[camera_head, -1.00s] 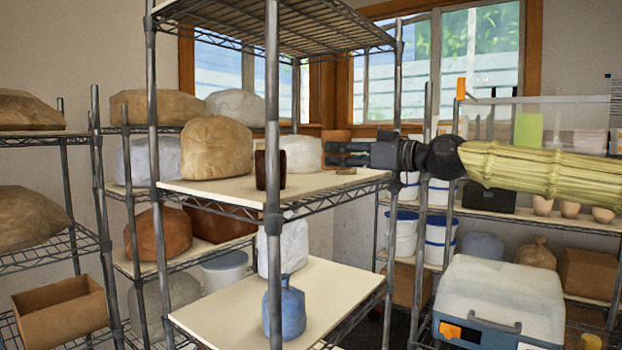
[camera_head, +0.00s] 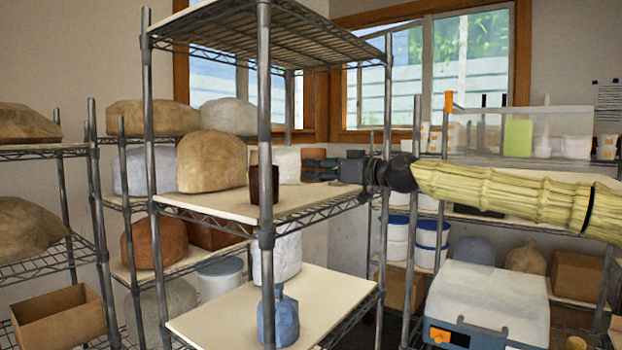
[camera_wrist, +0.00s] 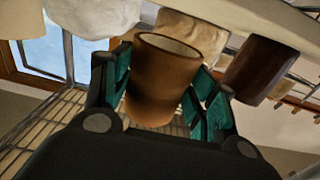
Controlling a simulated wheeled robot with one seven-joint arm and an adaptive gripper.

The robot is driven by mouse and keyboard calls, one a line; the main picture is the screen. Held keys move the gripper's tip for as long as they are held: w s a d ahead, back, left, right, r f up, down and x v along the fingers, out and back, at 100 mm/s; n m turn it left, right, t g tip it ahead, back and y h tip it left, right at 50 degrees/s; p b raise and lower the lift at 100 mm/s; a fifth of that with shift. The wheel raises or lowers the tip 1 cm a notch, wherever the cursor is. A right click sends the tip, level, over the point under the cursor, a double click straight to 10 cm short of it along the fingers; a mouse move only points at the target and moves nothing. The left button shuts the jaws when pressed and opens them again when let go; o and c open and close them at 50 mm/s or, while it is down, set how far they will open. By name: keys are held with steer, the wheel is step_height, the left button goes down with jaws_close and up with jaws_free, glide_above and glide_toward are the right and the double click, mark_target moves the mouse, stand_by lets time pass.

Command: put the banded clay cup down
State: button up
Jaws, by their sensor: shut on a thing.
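A plain-looking brown clay cup (camera_wrist: 160,82) with a pale round end sits between my teal finger pads in the wrist view; no clear band shows. My gripper (camera_wrist: 165,72) is shut on its sides. The pale end faces toward the shelf board, which lies at the top of this picture. In the head view my gripper (camera_head: 315,162) is over the right part of the middle shelf board (camera_head: 225,203). There the cup cannot be clearly made out. I cannot tell whether it touches the board.
A dark brown cup (camera_head: 264,184) stands near the front post; it also shows in the wrist view (camera_wrist: 262,70). A large tan bag (camera_head: 211,161) and a white lump (camera_head: 287,164) stand left of my gripper. Metal posts and an upper shelf (camera_head: 270,35) surround the space.

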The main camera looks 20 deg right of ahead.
mark_target(312, 193)
steer(key=shift+w+r+p, duration=0.25)
steer(key=shift+w+p, duration=0.2)
steer(key=shift+w, duration=0.5)
steer(key=shift+w+a+f+p, duration=0.15)
steer(key=shift+w+p, duration=0.1)
steer(key=shift+w, duration=0.55)
steer(key=shift+w+f+p, duration=0.15)
steer(key=shift+w+p, duration=0.1)
steer(key=shift+w, duration=0.75)
steer(key=shift+w+f+p, duration=0.2)
steer(key=shift+f+p, duration=0.8)
steer(key=shift+f, duration=0.2)
steer(key=shift+s+f, duration=0.1)
steer(key=shift+f, duration=0.5)
steer(key=shift+f, duration=0.15)
steer(key=o, duration=1.2)
steer(key=shift+o, duration=0.2)
steer(key=shift+r, duration=0.2)
